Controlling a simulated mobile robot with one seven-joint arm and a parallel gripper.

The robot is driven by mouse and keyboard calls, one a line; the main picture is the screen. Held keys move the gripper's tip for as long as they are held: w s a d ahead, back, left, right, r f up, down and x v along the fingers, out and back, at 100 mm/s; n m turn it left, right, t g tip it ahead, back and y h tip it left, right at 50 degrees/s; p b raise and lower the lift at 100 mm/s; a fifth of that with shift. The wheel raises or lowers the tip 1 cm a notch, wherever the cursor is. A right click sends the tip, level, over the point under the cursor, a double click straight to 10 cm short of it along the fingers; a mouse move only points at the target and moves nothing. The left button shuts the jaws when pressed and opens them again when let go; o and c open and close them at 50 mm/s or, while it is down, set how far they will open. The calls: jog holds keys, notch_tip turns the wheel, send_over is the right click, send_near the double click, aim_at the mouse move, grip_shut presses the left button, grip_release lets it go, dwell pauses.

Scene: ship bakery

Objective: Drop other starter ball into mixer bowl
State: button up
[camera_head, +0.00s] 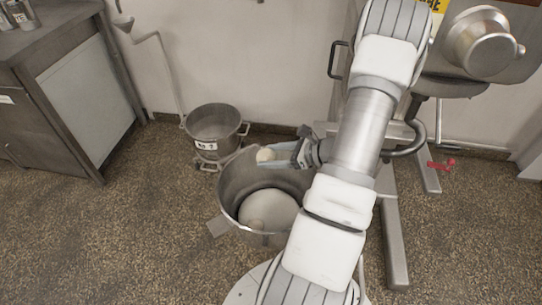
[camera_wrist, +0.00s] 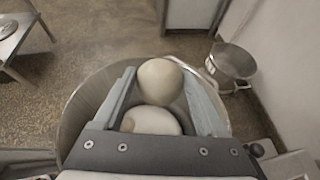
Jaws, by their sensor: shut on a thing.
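My gripper (camera_head: 284,155) is shut on a pale round starter ball (camera_head: 265,155), held over the inside of the mixer bowl at its back rim. In the wrist view the starter ball (camera_wrist: 160,82) sits between the two fingers of my gripper (camera_wrist: 160,88). The mixer bowl (camera_head: 233,182) is a large steel bowl standing low in front of the mixer; its rim shows below the fingers in the wrist view (camera_wrist: 80,103). A pale rounded mass (camera_head: 268,210) lies in the bottom of the bowl, and it also shows under the held ball (camera_wrist: 150,121). My arm hides the bowl's right side.
A steel pot (camera_head: 214,125) with side handles stands behind the bowl near the wall. The mixer's grey frame (camera_head: 392,225) stands at the right, partly behind my arm. A cabinet (camera_head: 60,100) stands at the left. The speckled floor between is clear.

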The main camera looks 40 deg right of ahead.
notch_tip(320, 180, down, 5)
jog(key=b, duration=0.3)
jog(key=shift+r, duration=0.1)
jog(key=o, duration=1.4)
jog(key=p+v, duration=0.3)
jog(key=v, duration=1.4)
jog(key=shift+s+d, duration=0.1)
